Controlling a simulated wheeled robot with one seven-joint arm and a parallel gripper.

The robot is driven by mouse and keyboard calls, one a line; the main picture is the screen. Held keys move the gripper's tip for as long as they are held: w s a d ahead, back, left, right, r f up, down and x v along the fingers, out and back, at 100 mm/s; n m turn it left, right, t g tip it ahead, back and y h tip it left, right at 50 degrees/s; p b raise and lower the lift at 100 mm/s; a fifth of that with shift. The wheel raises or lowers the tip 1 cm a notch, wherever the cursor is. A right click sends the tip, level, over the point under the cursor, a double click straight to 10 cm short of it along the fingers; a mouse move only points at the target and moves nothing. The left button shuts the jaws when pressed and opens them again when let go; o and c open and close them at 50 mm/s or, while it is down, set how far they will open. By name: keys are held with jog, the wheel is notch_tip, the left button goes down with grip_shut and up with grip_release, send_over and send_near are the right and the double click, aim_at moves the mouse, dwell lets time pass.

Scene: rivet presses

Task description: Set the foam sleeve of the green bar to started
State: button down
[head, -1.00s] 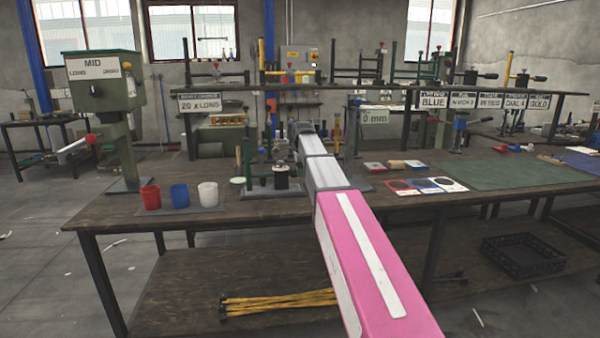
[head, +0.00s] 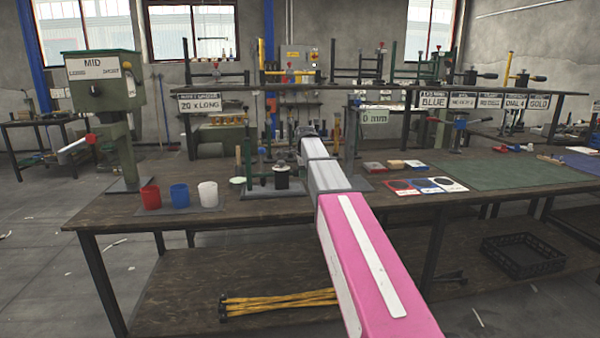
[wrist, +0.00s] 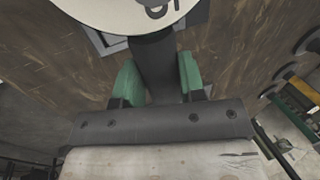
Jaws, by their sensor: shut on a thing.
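In the wrist view my gripper (wrist: 160,80) has its two green finger pads on either side of a thick dark cylinder (wrist: 153,60), which looks like a foam sleeve. The gripper is shut on it. The sleeve's upper end meets a pale round disc (wrist: 130,8) at the top of the picture. The bar inside the sleeve is hidden, so its colour does not show. In the head view my gripper (head: 304,131) is small and dark above the workbench, and what it holds cannot be made out. A green upright (head: 247,155) stands to its left; I cannot tell whether it is the green bar.
The workbench (head: 115,215) carries red (head: 151,197), blue (head: 180,197) and white (head: 208,194) cups at the left. A large green press (head: 103,85) marked MID stands behind them. Colour cards (head: 425,186) and a green mat (head: 515,173) lie at the right.

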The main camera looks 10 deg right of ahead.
jog(key=d, duration=0.6)
jog(key=shift+w+d, duration=0.1)
jog(key=shift+d, duration=0.05)
jog(key=c, duration=0.7)
grip_release()
jog(key=v, duration=1)
jog(key=shift+r, duration=0.4)
jog(key=shift+s, duration=0.2)
